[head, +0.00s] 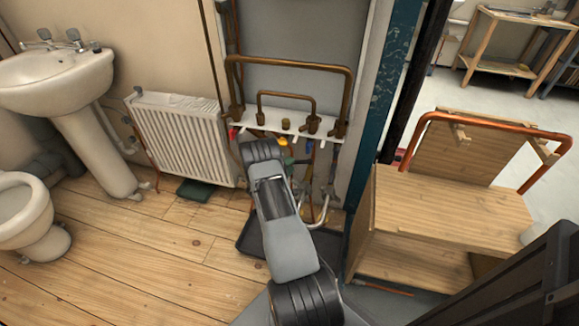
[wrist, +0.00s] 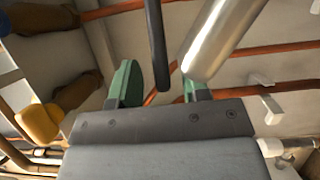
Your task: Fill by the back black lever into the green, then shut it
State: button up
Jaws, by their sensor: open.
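In the wrist view my gripper (wrist: 160,82) is open, with its two green fingers apart. A thin black rod (wrist: 156,45), possibly the black lever, hangs between the fingers, closer to the right one. I cannot tell whether it touches either finger. A shiny metal cylinder (wrist: 212,38) slants just right of it. In the head view my arm reaches to the pipework under the white board (head: 270,121) and hides my gripper and any black lever there. A dark green flat object (head: 194,190) lies on the floor below the radiator; I cannot tell whether it is the green container.
A red handle (head: 233,133), a yellow one (head: 283,142) and a blue one (head: 309,147) sit around the pipes. A dark tray (head: 248,240) lies below. The radiator (head: 185,138) is left, a wooden bench (head: 450,210) right. Copper pipes (wrist: 275,50) run behind my fingers.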

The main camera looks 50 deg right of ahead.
jog(key=shift+a, duration=0.1)
jog(key=a+p, duration=0.3)
jog(key=a, duration=1)
jog(key=shift+s+a, duration=0.3)
jog(key=d+b, duration=0.2)
jog(key=d, duration=0.3)
jog(key=w+d+b, duration=0.1)
jog(key=d+b, duration=0.1)
jog(key=d, duration=0.3)
jog(key=d+b, duration=0.2)
jog(key=d, duration=0.3)
jog(key=shift+w+b, duration=0.2)
jog(key=shift+b, duration=0.2)
grip_shut()
